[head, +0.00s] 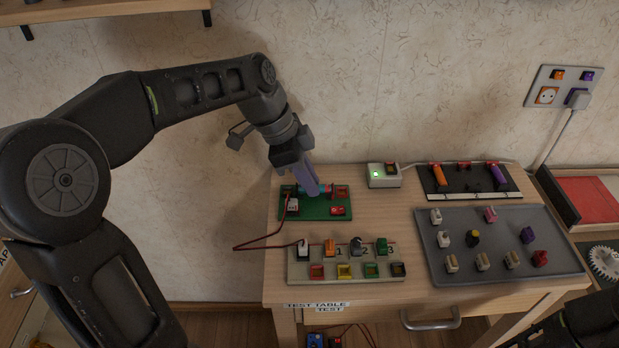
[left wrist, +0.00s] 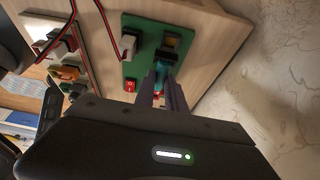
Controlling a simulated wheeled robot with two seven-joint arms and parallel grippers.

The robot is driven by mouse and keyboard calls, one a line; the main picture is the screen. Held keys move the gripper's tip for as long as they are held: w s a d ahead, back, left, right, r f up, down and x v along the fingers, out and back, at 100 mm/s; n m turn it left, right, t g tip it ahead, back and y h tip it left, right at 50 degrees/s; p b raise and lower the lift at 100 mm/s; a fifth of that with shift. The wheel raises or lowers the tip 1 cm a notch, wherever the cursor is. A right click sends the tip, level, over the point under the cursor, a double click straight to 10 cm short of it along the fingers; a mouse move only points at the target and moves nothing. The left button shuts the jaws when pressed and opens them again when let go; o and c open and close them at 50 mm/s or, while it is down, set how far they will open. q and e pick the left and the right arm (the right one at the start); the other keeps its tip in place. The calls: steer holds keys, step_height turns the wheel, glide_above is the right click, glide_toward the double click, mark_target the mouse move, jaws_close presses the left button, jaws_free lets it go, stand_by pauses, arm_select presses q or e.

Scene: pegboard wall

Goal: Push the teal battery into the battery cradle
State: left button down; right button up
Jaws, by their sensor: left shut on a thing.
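The green board (head: 315,210) lies at the back left of the test table. The battery cradle (head: 342,190) is on this board, and its dark end piece with a yellowish patch shows in the left wrist view (left wrist: 170,42). My left gripper (head: 312,190) points down at the cradle and is shut on the teal battery (head: 328,187). In the left wrist view the battery (left wrist: 161,76) is between the grey fingers, in line with the cradle. The fingers hide part of both, and I cannot tell whether the battery is fully seated.
A red switch (head: 338,211) and a white connector (head: 293,204) with a red cable share the board. A strip of coloured plugs and sockets (head: 345,266) stands in front. A grey tray (head: 440,272) of plugs and a white box (head: 384,176) with a green light stand right.

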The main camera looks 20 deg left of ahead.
arm_select(q)
steer(key=shift+f, duration=0.25)
steer(key=c, duration=1.3)
jaws_free()
steer(key=shift+r, duration=0.1)
steer(key=shift+r+p, duration=1.65)
steer(key=shift+r, duration=0.8)
steer(key=shift+f, duration=0.1)
